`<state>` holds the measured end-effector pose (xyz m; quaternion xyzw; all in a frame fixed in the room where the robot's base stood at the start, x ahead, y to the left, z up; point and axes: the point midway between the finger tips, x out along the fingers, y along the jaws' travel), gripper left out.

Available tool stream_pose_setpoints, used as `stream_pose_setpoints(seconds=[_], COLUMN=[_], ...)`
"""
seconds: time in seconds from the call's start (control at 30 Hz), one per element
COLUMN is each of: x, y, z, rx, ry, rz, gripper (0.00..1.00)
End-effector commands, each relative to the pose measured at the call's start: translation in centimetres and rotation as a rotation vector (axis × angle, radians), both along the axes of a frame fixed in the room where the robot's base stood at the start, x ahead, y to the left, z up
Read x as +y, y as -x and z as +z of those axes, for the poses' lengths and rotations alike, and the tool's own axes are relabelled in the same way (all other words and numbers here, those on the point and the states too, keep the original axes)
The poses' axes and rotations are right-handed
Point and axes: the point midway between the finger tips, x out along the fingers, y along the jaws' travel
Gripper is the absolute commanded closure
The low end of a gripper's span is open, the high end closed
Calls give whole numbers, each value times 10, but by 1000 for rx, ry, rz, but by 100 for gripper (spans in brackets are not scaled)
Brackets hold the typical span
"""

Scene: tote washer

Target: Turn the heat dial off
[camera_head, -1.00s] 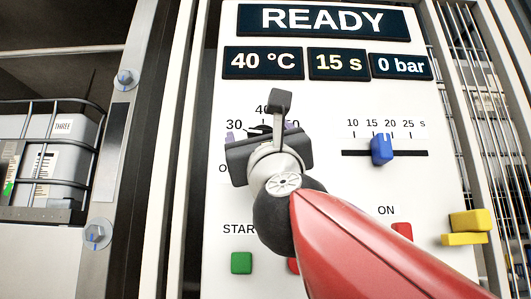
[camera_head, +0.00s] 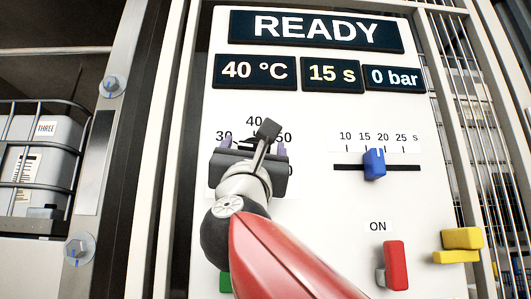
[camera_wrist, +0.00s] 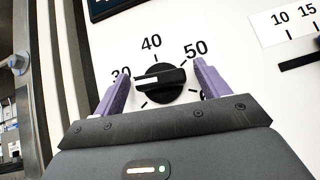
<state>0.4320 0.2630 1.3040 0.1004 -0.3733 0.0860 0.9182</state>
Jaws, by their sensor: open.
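The heat dial (camera_wrist: 165,82) is a round black knob with a raised bar handle on a white panel, under a scale showing 30, 40 and 50. Its white mark lies on the left half of the bar, pointing left. My gripper (camera_wrist: 160,70) is open, its two purple fingers on either side of the dial with gaps to it. In the head view my gripper (camera_head: 250,148) covers most of the dial and the lower scale. The heat display (camera_head: 253,71) reads 40 °C.
A blue slider (camera_head: 374,163) sits on a time scale right of the dial. A red lever (camera_head: 395,265) under ON and a yellow part (camera_head: 460,245) stand out from the panel lower right. A green button (camera_head: 225,283) is partly hidden by my arm.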

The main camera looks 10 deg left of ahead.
Motion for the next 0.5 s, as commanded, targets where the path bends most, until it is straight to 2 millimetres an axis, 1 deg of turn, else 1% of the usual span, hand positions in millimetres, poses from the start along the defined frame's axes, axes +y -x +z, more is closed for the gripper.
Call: stream_pose_setpoints(seconds=[0.27,0.5], x=[0,0], y=[-2,-1], z=[0,0], rx=[1,1], ry=[1,1], rz=[1,1], gripper=[25,57])
